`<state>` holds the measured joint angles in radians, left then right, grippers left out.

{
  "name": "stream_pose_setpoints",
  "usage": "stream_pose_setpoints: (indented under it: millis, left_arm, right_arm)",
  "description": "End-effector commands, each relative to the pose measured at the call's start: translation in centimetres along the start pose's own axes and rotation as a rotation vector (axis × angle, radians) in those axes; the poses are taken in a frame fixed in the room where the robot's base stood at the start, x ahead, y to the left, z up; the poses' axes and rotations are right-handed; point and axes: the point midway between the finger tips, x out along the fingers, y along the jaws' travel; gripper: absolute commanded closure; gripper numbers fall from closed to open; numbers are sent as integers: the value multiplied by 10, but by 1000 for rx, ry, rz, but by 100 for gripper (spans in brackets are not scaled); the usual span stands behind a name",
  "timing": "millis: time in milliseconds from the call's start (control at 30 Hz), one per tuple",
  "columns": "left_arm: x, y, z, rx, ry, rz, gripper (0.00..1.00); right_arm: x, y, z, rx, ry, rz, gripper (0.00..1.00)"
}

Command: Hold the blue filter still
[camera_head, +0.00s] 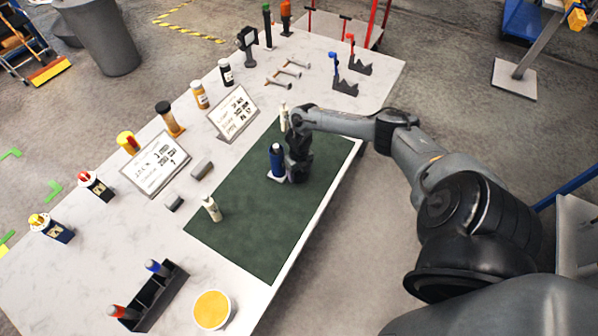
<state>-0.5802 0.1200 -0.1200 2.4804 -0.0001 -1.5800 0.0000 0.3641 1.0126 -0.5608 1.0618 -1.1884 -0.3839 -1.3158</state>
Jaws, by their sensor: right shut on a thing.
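The blue filter (276,158) is a dark blue upright cylinder with a pale base, standing on the green mat (240,240). My right gripper (286,163) reaches in from the right and is shut on the blue filter from its right side. The dark gripper body hides part of the filter's right side, and the fingertips are hard to make out. My left gripper is not in view.
A white bottle (211,208) stands on the mat's left side, another (283,117) at its far end. Two sign boards (155,162) (233,113), a black tray (155,298) and a yellow-filled tub (212,310) stand on the table. The mat's near part is clear.

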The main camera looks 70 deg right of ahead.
Motion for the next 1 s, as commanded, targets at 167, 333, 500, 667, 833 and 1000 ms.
stream_pose_setpoints:
  millis: [167, 333, 500, 667, 833, 1000]
  left_arm:
    - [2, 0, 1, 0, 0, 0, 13]
    - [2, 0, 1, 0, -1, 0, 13]
    - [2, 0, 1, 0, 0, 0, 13]
    - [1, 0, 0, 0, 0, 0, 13]
    - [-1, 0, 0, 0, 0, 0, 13]
    - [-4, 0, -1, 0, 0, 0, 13]
  right_arm:
    - [2, 0, 0, 0, 0, 0, 70]
    - [2, 0, 0, 0, 0, 1, 13]
    - [2, 0, 0, 0, 0, 1, 8]
    - [1, 0, 0, 0, 0, 1, 8]
    - [-8, 0, 1, -1, -1, 1, 8]
    - [-35, -1, 1, -2, -4, 0, 8]
